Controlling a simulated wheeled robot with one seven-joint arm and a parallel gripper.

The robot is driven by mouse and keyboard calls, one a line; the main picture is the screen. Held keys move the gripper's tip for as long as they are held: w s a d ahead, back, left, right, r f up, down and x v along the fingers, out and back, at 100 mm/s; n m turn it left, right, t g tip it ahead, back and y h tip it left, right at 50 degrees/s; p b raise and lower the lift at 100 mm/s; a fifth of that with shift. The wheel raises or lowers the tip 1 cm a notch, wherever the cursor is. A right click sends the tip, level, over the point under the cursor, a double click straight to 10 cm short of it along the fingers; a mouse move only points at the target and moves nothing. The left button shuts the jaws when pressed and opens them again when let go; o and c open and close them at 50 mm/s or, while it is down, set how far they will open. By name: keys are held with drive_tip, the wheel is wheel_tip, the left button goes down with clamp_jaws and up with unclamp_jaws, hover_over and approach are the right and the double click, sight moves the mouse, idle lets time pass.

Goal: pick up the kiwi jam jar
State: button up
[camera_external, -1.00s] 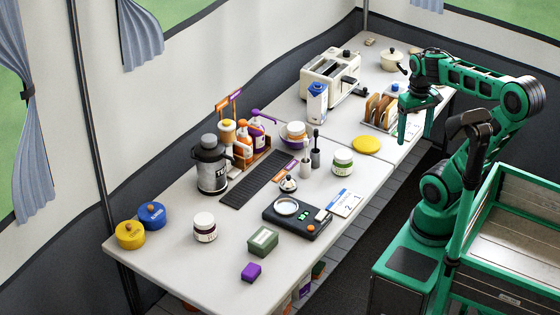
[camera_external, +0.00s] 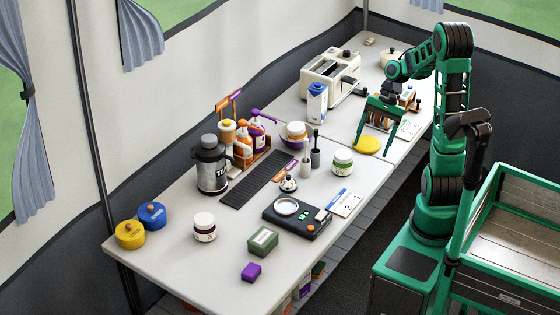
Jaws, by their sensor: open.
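A white-lidded jar with a green label (camera_external: 343,163), likely the kiwi jam jar, stands upright on the white table, right of the dark grinder-like item. Another white-lidded jar with a dark label (camera_external: 205,228) stands nearer the table's front left. My gripper (camera_external: 374,146) points down with its two green fingers spread and nothing between them that I can make out. It appears above the yellow disc, up and to the right of the green-labelled jar, apart from it. Its exact height over the table is hard to tell.
A yellow disc (camera_external: 368,145) lies by the gripper, partly hidden. A black scale (camera_external: 296,217) and a white card (camera_external: 346,203) lie in front of the green-labelled jar. A dark cylinder (camera_external: 315,157) stands close on its left.

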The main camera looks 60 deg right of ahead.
drive_tip(key=w+d+r+m+t+y, duration=0.5)
drive_tip(key=d+r+m+t+y, duration=0.35)
drive_tip(key=m+t, duration=0.25)
approach(335, 156)
drive_tip(key=d, duration=0.1)
drive_tip(key=s+d, duration=0.2)
drive_tip(key=shift+r, duration=0.3)
drive_tip(key=shift+w+a+f, duration=0.15)
drive_tip(key=shift+w+a, duration=0.05)
drive_tip(key=shift+w, duration=0.05)
drive_tip(key=x, duration=1)
drive_tip(key=shift+a+f, duration=0.1)
drive_tip(key=shift+f, duration=0.05)
drive_tip(key=c, duration=1.4)
